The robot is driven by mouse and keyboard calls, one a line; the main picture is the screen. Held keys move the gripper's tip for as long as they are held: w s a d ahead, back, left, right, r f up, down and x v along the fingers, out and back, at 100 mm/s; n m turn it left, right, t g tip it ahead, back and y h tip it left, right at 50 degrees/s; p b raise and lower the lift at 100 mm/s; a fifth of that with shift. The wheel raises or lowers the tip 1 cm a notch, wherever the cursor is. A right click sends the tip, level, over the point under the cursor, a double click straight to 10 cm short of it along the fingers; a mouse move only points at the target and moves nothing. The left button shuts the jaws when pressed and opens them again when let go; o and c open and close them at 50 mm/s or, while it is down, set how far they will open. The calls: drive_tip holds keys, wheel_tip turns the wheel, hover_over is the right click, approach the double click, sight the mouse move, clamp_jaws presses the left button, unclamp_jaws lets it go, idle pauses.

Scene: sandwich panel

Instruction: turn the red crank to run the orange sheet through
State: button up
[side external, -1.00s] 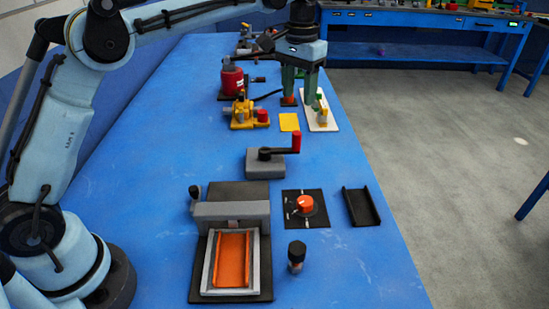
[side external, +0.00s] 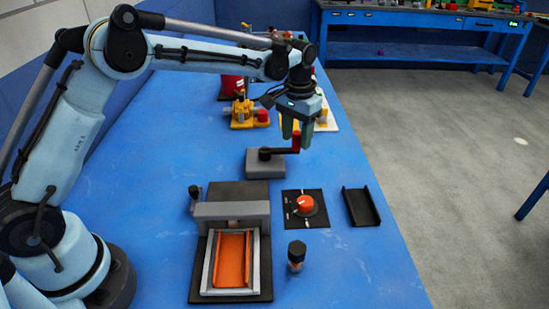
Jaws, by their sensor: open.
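The red crank handle (side external: 296,144) stands upright at the end of a black arm on a grey box (side external: 265,169) in the middle of the table. My gripper (side external: 297,138) points down at the handle, its green fingers open, one on each side of it as seen here. I cannot tell whether they touch it. An orange sheet (side external: 232,262) lies in a light grey frame on a black base at the front, below a grey crossbar (side external: 231,211).
A black plate with an orange knob (side external: 305,204), a black tray (side external: 361,206) and a small dark-capped jar (side external: 296,254) stand front right. A yellow device (side external: 243,113) and a red canister (side external: 232,86) stand behind the crank. Blue table lies bare around the crank box.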

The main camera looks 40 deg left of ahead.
drive_tip(key=shift+f, duration=0.2)
clamp_jaws()
